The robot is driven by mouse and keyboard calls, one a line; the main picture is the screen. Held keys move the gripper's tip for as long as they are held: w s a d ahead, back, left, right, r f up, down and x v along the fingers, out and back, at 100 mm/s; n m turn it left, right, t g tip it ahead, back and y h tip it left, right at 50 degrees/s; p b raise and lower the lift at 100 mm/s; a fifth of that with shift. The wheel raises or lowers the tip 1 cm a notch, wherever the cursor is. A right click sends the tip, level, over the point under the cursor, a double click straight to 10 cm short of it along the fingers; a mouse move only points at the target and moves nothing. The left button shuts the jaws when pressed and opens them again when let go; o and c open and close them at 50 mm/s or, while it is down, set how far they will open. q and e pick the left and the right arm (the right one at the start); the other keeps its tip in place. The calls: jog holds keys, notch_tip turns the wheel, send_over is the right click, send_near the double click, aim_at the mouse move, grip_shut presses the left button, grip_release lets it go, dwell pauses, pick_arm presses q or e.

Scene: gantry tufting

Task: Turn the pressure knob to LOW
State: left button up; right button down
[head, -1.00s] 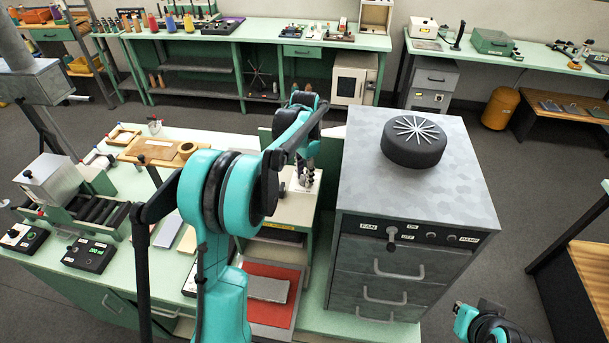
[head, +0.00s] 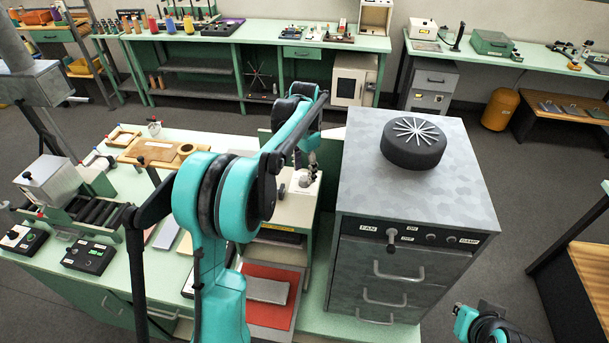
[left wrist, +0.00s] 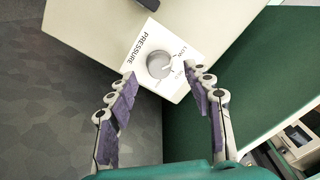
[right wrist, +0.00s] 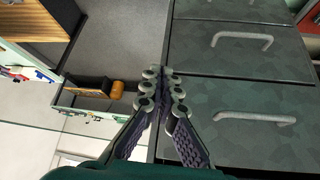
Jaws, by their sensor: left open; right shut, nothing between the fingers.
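The pressure knob (left wrist: 160,65) is a round grey knob on a white plate marked PRESSURE, with LOW printed at its upper right in the left wrist view. I cannot tell clearly where its pointer stands. My left gripper (left wrist: 161,74) is open, its fingertips on either side of the knob in the picture; contact does not show. In the head view the left gripper (head: 307,160) is over the cream machine's top, partly hidden by its own wrist. My right gripper (right wrist: 163,74) is shut and empty, in front of the grey drawers.
The grey drawer cabinet (head: 360,150) with a black round fan cap (head: 413,145) stands right of the cream machine. A red tray (head: 262,318) with a grey slab lies in front. The green bench (head: 120,190) at left carries rollers and control boxes.

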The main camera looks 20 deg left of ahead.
aim_at(305, 178)
pick_arm(q)
notch_tip(305, 178, up, 9)
jog(key=shift+r, duration=0.15)
jog(key=shift+r, duration=0.1)
dwell(0.4)
